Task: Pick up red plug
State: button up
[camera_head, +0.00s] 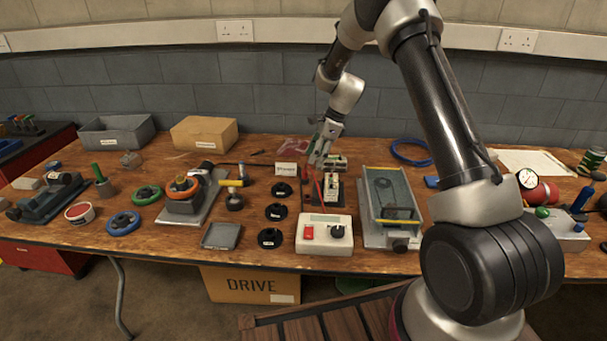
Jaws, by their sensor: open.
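My gripper (319,162) points down over the middle of the workbench, above a small cluster of parts behind the white control box. It is open, and I see nothing held in it. A thin red piece (318,188) stands just below the fingertips, beside a small pale-and-dark block (332,188). It may be the red plug or its lead; it is too small to tell. Whether the fingers touch anything there is also unclear. A white control box (325,236) with a red switch and a dark knob sits in front.
A small white label card (286,169) stands left of the gripper. Several black discs (277,212) lie in front of it. A grey framed fixture (390,205) stands close on the right. A grey tray (221,236) and bare wood lie front left.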

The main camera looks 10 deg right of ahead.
aim_at(306, 170)
jog(key=x, duration=0.8)
jog(key=shift+w+r, duration=0.1)
jog(key=shift+w, duration=0.3)
jog(key=c, duration=1)
